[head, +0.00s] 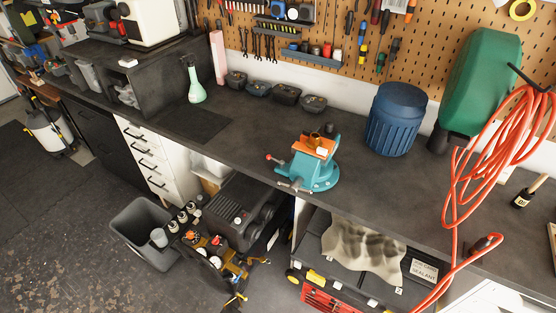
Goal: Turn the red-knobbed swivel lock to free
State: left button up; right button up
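A teal bench vise (322,181) with an orange upper part stands near the front edge of the workbench. A small red knob (268,157) sits at the end of a thin lever on the vise's left side; I take this as the swivel lock. Whether the lock is tight or free cannot be told from here. A metal handle bar (292,187) crosses the vise's front, low down. Neither of my grippers is in view, and nothing touches the knob.
The dark workbench (255,135) is clear left of the vise. A blue ribbed bin (391,120) stands right of it, and an orange hose (470,190) hangs farther right. Small dark trays (286,95) line the back, with a green bottle (194,83) at left.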

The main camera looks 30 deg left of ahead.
aim_at(281, 162)
jog(key=u, duration=0.75)
